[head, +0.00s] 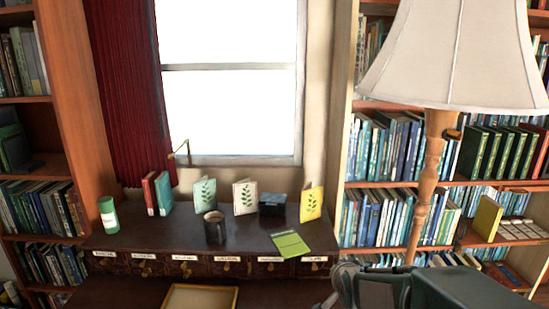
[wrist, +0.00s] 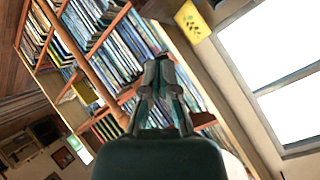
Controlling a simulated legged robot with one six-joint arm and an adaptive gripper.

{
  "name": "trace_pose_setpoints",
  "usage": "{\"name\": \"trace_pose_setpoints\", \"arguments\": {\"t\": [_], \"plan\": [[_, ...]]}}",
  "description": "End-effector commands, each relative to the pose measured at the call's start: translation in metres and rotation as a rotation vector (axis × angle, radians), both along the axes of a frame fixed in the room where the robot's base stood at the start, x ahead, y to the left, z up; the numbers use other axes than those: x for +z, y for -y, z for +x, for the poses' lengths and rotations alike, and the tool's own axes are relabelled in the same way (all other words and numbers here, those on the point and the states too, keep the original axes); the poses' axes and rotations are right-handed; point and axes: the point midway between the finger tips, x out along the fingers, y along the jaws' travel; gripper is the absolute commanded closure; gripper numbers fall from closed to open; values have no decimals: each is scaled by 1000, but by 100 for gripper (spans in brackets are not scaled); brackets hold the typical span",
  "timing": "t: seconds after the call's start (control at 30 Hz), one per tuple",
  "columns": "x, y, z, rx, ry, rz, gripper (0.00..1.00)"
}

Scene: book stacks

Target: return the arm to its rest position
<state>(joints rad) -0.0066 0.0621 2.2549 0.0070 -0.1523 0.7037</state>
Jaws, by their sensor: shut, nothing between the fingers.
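My arm shows at the bottom right of the head view, in front of the lamp's wooden post. My gripper (wrist: 160,62) shows in the wrist view with its fingers drawn together at the tips and nothing between them. It points toward tall bookshelves, and the wrist picture is strongly tilted. In the head view the fingertips cannot be made out clearly. My gripper is not touching anything that I can see.
A dark cabinet (head: 140,238) with labelled drawers stands under the window. On it are a green cylinder (head: 108,215), a dark mug (head: 215,228), several cards, a black box (head: 272,205) and a green booklet (head: 290,243). A large lamp (head: 455,55) stands close at right.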

Motion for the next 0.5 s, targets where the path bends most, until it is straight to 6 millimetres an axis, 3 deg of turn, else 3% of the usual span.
{"name": "trace_pose_setpoints", "arguments": {"t": [0.03,0.2,0.5], "plan": [[12,0,-15,23,-20,-34,100],[36,1,-69,120,-124,-156,100],[60,2,-179,320,-306,-347,100]]}}
